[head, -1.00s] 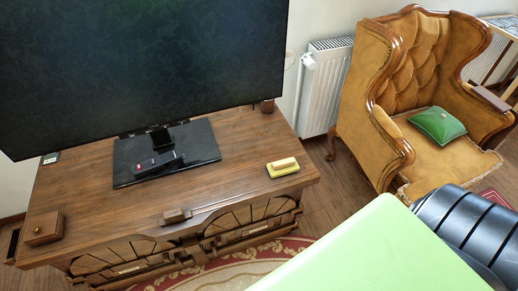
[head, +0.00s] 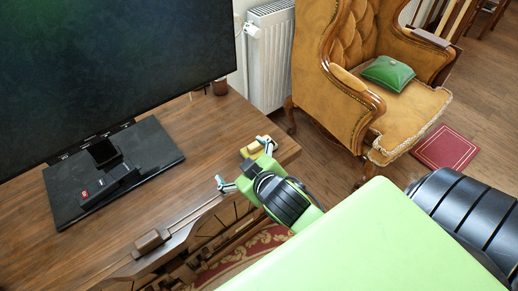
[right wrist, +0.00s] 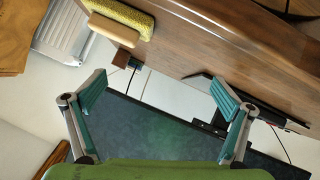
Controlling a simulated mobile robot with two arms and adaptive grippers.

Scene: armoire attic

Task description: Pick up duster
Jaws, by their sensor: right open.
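The duster (head: 250,149), a small yellow pad with a wooden handle, lies on the right front corner of the wooden cabinet top. My right gripper (head: 243,164) is open and empty, with its fingers spread at the cabinet's front edge. One finger partly covers the duster in the head view. In the right wrist view the duster (right wrist: 124,16) shows at the top left, beyond the fingertips and not between them. The right gripper (right wrist: 160,90) shows both its teal pads apart. My left gripper is in neither view.
A large television (head: 110,60) stands on the cabinet (head: 185,125), its black base (head: 150,146) left of my gripper. A small wooden block (head: 150,241) is at the front edge. A radiator (head: 270,55) and armchair (head: 400,125) with a green cushion (head: 388,73) stand to the right.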

